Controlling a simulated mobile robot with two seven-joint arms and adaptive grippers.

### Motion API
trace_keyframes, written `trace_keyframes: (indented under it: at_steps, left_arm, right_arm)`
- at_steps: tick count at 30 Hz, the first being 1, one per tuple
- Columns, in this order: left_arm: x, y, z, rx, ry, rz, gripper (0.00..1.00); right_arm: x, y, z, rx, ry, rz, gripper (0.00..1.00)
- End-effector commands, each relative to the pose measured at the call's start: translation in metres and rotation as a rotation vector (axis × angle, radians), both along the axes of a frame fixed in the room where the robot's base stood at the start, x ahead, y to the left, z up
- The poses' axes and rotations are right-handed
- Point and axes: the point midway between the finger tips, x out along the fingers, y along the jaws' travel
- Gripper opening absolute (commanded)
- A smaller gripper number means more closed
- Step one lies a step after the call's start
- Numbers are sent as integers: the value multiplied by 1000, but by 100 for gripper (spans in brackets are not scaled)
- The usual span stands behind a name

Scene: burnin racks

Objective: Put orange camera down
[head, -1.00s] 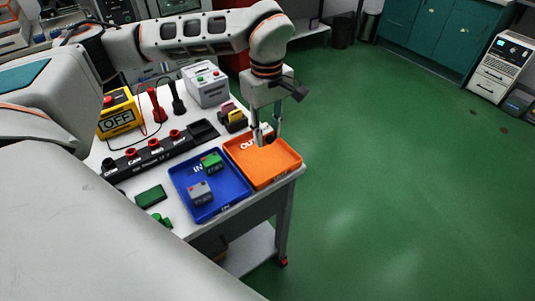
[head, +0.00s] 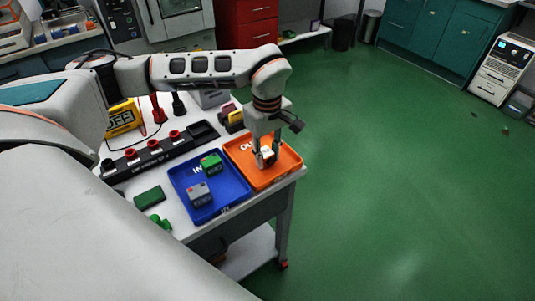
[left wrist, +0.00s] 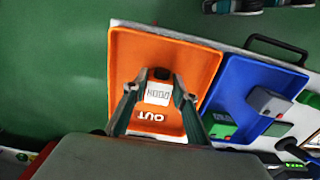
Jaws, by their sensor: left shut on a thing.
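My left gripper (head: 265,162) points down over the orange OUT tray (head: 285,178) at the table's right end. In the left wrist view it also shows (left wrist: 158,96), with its fingers on both sides of a small item. I take this item for the orange camera (left wrist: 158,94). It has a white lettered label and a dark part at one end. Its body colour is hard to tell against the tray. It is low within the tray's outline, but I cannot tell whether it touches the floor of the tray. My right gripper is not in view.
The blue IN tray (head: 225,205) beside it holds a green block (head: 211,164) and a grey block (head: 199,194). A black strip with red sockets (head: 155,160) and a yellow OFF box (head: 122,117) stand further left. Green floor lies open to the right.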

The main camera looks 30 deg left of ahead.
Motion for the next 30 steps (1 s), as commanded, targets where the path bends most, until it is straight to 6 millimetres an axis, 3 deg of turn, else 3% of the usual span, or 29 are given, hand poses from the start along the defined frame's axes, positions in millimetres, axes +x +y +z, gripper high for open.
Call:
trace_keyframes:
  at_steps: [1, 2, 3, 17, 30]
  left_arm:
    - [0, 0, -2, 0, 1, 1, 4]
    - [0, 0, -2, 0, 1, 1, 32]
    - [0, 0, -2, 0, 1, 1, 43]
    - [1, 0, 6, 0, -2, 0, 44]
    - [1, 0, 89, 0, -4, 0, 44]
  right_arm:
    - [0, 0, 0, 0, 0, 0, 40]
    - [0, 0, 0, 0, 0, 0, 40]
    - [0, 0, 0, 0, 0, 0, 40]
    - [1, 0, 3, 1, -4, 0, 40]
    - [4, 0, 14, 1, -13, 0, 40]
